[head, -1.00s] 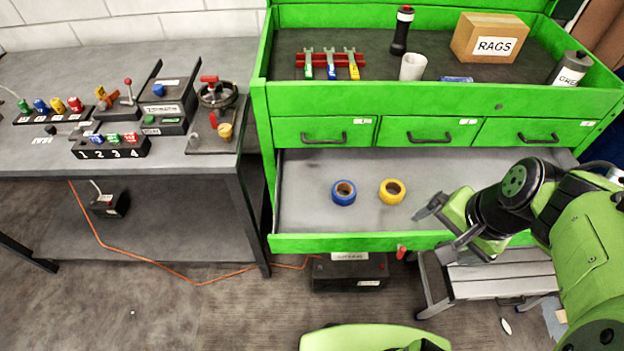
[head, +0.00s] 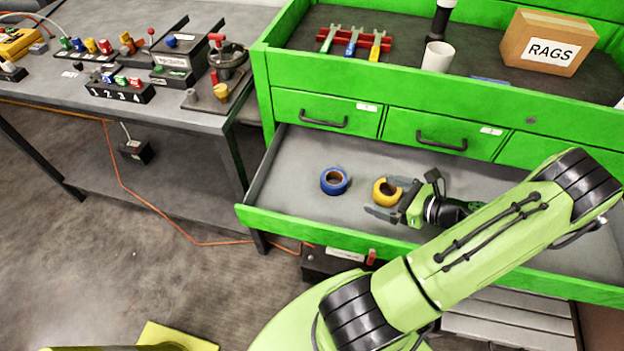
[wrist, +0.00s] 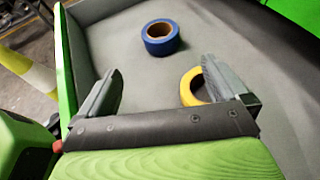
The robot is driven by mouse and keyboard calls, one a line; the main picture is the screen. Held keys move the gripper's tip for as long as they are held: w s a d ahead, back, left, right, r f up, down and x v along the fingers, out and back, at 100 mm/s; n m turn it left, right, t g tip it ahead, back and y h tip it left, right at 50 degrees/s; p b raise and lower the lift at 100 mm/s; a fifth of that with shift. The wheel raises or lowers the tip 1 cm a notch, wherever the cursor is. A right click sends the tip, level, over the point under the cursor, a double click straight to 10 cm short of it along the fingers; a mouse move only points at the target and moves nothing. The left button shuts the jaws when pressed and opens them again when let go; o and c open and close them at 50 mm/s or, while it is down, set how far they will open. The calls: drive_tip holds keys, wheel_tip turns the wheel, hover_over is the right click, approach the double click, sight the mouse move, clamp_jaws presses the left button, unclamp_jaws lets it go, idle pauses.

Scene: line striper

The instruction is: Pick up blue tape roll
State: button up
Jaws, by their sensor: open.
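The blue tape roll (head: 334,181) lies flat in the open green drawer, left of the yellow tape roll (head: 384,191). In the wrist view the blue roll (wrist: 161,37) is beyond my fingertips, between their directions, with clear drawer floor around it. My gripper (head: 383,198) is open with nothing between its fingers, inside the drawer area to the right of the blue roll. In the wrist view my right finger partly hides the yellow roll (wrist: 193,88); I cannot tell whether they touch.
The open drawer (head: 300,165) has a raised green front edge and side wall. The cabinet's upper tray holds wrenches, a white cup (head: 437,56) and a RAGS box (head: 550,42). A grey workbench (head: 215,122) with switches stands at left. The drawer floor around the blue roll is free.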

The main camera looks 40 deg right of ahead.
sight(342, 183)
drive_tip(key=b+x, duration=0.5)
drive_tip(key=x, duration=1.1)
drive_tip(key=shift+s, duration=0.1)
drive_tip(key=c, duration=1)
